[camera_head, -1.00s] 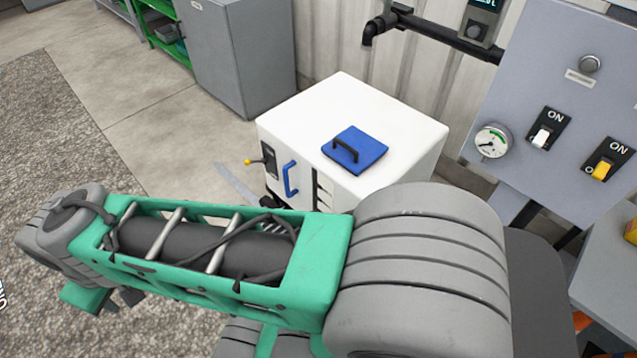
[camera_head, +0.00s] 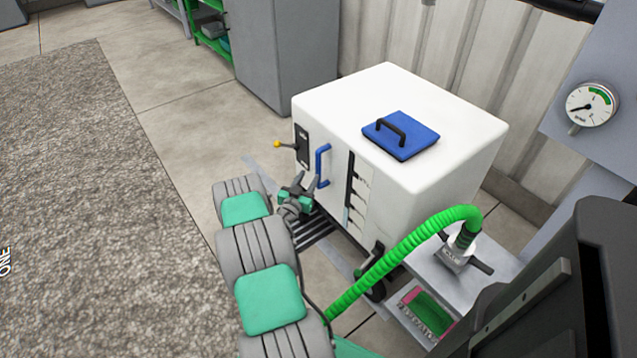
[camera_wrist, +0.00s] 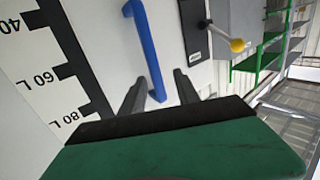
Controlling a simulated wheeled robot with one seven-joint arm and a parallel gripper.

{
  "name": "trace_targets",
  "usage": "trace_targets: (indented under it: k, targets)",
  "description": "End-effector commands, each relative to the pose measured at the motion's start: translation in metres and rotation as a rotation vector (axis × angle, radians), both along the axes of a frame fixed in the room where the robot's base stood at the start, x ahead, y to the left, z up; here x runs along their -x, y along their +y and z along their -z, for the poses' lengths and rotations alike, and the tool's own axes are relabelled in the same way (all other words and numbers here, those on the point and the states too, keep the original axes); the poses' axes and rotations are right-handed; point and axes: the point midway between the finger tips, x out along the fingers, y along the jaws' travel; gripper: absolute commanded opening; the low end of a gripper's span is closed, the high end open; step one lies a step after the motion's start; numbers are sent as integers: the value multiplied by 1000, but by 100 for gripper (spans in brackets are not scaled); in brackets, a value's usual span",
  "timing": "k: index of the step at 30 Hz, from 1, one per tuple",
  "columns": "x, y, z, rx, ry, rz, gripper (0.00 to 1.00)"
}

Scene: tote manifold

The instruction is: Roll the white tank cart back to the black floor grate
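The black floor grate (camera_head: 312,230) lies at the foot of that side, partly hidden by my arm and the cart. My gripper (camera_head: 303,184) is open close to the handle. In the wrist view my gripper (camera_wrist: 161,82) has a finger on each side of the handle's lower end, with gaps showing. I cannot tell whether it touches.
A lever with a yellow knob (camera_head: 277,144) sticks out left of the handle. A green hose (camera_head: 400,255) rises at the cart's right front, by a grey stand. A grey cabinet (camera_head: 290,50) stands behind. The carpet (camera_head: 90,200) at left is clear.

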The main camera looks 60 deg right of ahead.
Motion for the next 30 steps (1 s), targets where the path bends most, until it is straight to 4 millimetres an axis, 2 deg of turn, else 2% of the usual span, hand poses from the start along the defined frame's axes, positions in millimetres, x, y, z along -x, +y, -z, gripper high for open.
trace_targets:
  k: [1, 3, 7, 15, 18, 26, 30]
  targets:
    - [9, 0, 18, 15, 6, -9, 38]
    - [13, 0, 24, 29, 8, -21, 38]
    - [13, -13, 24, 36, 6, -24, 38]
    - [8, -63, 25, 33, 6, -22, 38]
    - [6, -73, 25, 32, 8, -24, 38]
    - [5, -76, 24, 31, 9, -26, 38]
    - [5, -76, 24, 30, 9, -26, 28]
